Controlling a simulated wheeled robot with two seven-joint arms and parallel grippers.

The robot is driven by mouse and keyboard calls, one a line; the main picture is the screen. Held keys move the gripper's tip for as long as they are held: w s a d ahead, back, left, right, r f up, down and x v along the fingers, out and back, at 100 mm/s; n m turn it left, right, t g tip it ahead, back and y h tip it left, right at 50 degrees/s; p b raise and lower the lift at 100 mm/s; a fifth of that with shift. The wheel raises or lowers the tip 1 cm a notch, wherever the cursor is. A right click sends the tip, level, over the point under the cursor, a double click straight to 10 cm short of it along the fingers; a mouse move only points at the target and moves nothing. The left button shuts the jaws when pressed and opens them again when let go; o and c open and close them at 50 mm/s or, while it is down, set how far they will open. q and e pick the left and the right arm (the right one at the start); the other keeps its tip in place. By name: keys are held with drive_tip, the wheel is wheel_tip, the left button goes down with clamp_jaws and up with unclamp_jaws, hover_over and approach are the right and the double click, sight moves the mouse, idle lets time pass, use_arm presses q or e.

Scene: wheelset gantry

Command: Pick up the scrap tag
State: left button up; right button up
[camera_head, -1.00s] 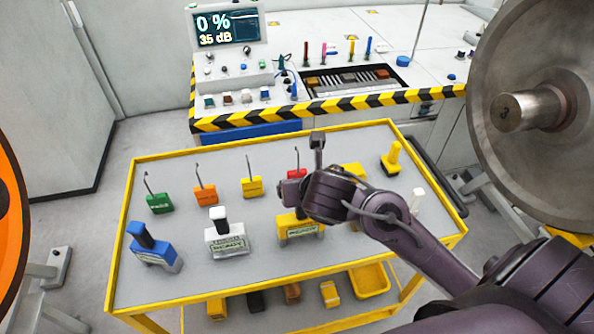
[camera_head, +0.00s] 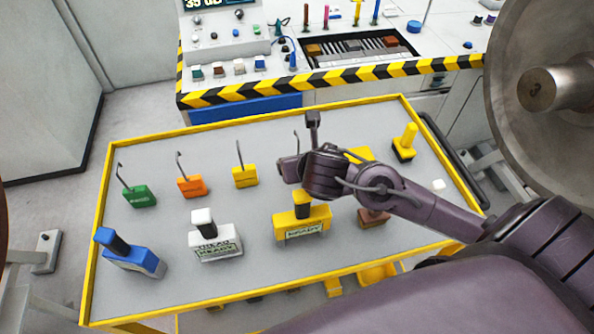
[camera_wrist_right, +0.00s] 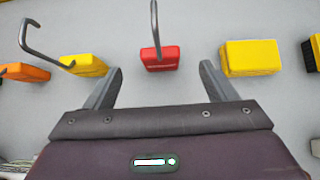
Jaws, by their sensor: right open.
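A red block tag (camera_wrist_right: 160,58) with a tall wire hook lies in the middle of the right wrist view. No lettering on it is readable, so I cannot confirm that it is the scrap tag. My right gripper (camera_wrist_right: 161,72) is open, with its fingers on either side of the red tag's near edge and nothing held. In the head view my right gripper (camera_head: 300,145) is over the table and hides the red block; only its hook shows. My left gripper is not in view.
The yellow-rimmed table (camera_head: 255,205) also holds green (camera_head: 140,196), orange (camera_head: 191,186) and yellow (camera_head: 245,177) hooked tags in a row. Nearer stand blue (camera_head: 133,258), white (camera_head: 215,241) and yellow (camera_head: 302,218) handled blocks. A large wheel (camera_head: 545,110) stands at right.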

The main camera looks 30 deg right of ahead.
drive_tip(key=x, duration=0.7)
drive_tip(key=shift+w+d, duration=0.1)
drive_tip(key=shift+w, duration=0.2)
drive_tip(key=shift+s, duration=0.1)
drive_tip(key=shift+c, duration=0.6)
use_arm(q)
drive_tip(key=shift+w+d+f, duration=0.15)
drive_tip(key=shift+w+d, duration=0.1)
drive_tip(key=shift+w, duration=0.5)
use_arm(e)
drive_tip(key=c, duration=1)
